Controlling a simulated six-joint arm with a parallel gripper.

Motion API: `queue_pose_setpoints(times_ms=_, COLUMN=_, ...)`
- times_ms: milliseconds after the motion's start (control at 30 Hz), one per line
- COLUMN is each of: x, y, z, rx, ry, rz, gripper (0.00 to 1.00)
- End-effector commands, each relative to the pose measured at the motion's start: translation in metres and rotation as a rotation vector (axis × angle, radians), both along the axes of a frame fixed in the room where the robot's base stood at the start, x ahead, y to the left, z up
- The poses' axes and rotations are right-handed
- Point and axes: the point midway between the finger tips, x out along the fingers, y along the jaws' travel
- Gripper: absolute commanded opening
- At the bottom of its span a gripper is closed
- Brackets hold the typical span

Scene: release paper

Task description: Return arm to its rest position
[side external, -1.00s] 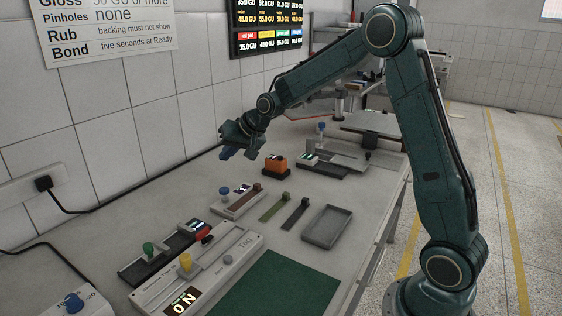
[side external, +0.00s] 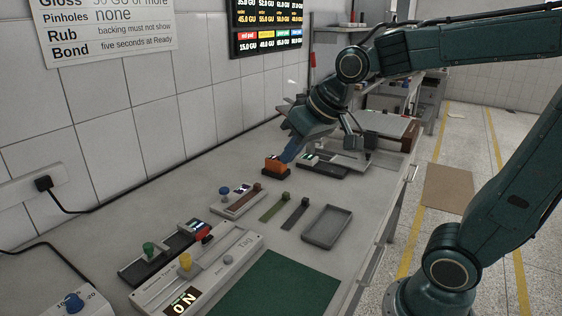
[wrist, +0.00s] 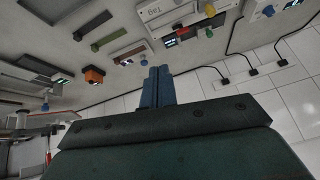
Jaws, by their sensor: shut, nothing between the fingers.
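My gripper (side external: 287,157) hangs from the folded arm over the back half of the bench. Its blue fingers lie together with nothing between them, as the wrist view (wrist: 158,72) also shows. In the side view the fingertips overlap the orange block (side external: 274,167), but the wrist view shows the orange block (wrist: 94,76) well off to the left of the fingers, apart from them.
The bench holds a grey tray (side external: 327,226), a green mat (side external: 275,288), green and dark strips (side external: 274,206), and several instruments with coloured knobs. A tiled wall (side external: 120,110) runs along the left. A brown board (side external: 449,188) lies on the floor.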

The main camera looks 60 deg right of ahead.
Motion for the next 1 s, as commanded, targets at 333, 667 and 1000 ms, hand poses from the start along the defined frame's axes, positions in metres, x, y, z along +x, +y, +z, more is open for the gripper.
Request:
queue_pose_setpoints(times_ms=333, x=-0.090, y=0.010, z=-0.009, rx=-0.070, ry=0.044, rz=0.090, gripper=0.00)
queue_pose_setpoints(times_ms=667, x=-0.133, y=0.011, z=-0.022, rx=-0.099, ry=0.074, rz=0.134, gripper=0.00)
queue_pose_setpoints(times_ms=1000, x=-0.134, y=0.011, z=-0.023, rx=-0.101, ry=0.076, rz=0.136, gripper=0.00)
